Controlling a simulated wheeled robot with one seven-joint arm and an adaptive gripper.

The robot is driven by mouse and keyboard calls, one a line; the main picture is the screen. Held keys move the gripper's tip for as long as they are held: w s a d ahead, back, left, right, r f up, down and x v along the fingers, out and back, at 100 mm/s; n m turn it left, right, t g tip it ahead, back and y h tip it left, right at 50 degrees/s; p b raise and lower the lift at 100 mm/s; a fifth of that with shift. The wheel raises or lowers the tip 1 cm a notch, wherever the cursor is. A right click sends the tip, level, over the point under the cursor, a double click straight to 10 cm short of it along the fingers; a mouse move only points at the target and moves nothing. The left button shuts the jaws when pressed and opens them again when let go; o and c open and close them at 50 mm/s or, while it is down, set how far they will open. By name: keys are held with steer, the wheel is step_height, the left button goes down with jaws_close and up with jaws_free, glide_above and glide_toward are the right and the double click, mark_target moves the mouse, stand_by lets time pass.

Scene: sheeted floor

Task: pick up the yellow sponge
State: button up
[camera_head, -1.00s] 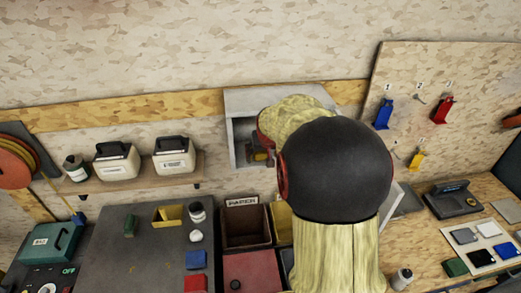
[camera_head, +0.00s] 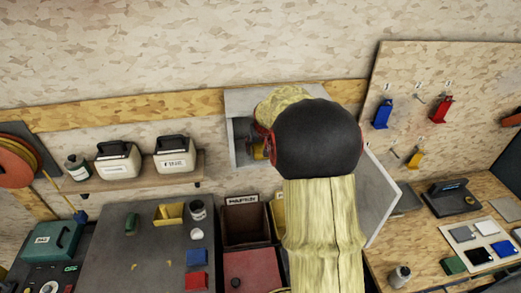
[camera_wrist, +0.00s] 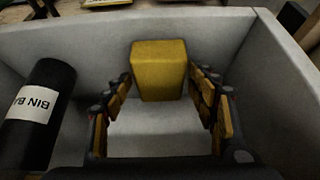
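The yellow sponge (camera_wrist: 158,64) stands as a block inside a grey-white open box (camera_wrist: 225,35), against its far wall in the wrist view. My gripper (camera_wrist: 160,82) is open, with one finger to each side, and points at the sponge. The sponge shows just beyond the fingertips; I see no contact. In the head view my gripper (camera_head: 258,150) is partly inside the wall cabinet (camera_head: 240,100), mostly covered by my arm. The sponge cannot be made out there.
A black roll with a white label (camera_wrist: 40,105) lies left of the fingers in the box. The box's side walls are close on both sides. An open grey cabinet door (camera_head: 378,195) stands right of my arm. A shelf (camera_head: 130,180) with two white cases is at left.

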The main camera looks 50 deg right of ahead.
steer(key=c, duration=0.9)
steer(key=shift+c, duration=0.2)
steer(key=shift+r, duration=0.1)
steer(key=shift+r, duration=0.2)
steer(key=s+a+b, duration=0.3)
steer(key=s+a, duration=0.8)
steer(key=s, duration=0.3)
steer(key=shift+a, duration=0.3)
steer(key=shift+w, duration=0.1)
steer(key=o, duration=0.6)
steer(key=shift+c, duration=1.4)
